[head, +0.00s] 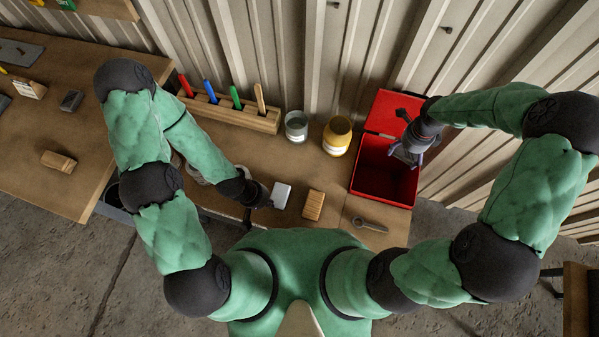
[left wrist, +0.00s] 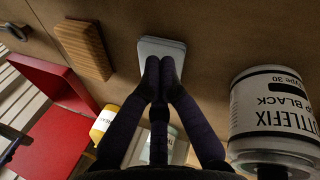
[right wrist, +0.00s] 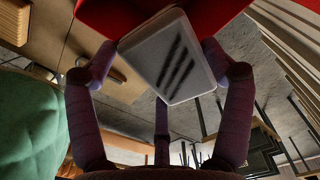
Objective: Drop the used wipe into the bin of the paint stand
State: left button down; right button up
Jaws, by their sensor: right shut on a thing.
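The used wipe (right wrist: 172,58), a pale rounded pad with dark streaks, is between the fingers of my right gripper (right wrist: 165,72). In the head view my right gripper (head: 408,155) is over the open red bin (head: 372,185), at the right end of the stand's brown top. The wipe is mostly hidden there by the fingers. My left gripper (head: 264,201) has its fingertips together, beside a clean pale pad (head: 282,195). In the left wrist view the fingertips (left wrist: 160,68) overlap this pad (left wrist: 160,45); I cannot tell whether they touch it.
A grey tin (head: 296,126) and a yellow tin (head: 337,136) stand at the back. A wooden rack (head: 240,117) holds several coloured handles. A ribbed wooden block (head: 313,205) and a wrench (head: 370,224) lie near the front edge. A ribbed wall (head: 340,45) rises behind.

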jog(key=o, duration=0.8)
jog(key=shift+o, duration=0.2)
jog(key=shift+r, duration=0.15)
notch_tip(320, 180, up, 12)
jog(key=shift+f, duration=0.2)
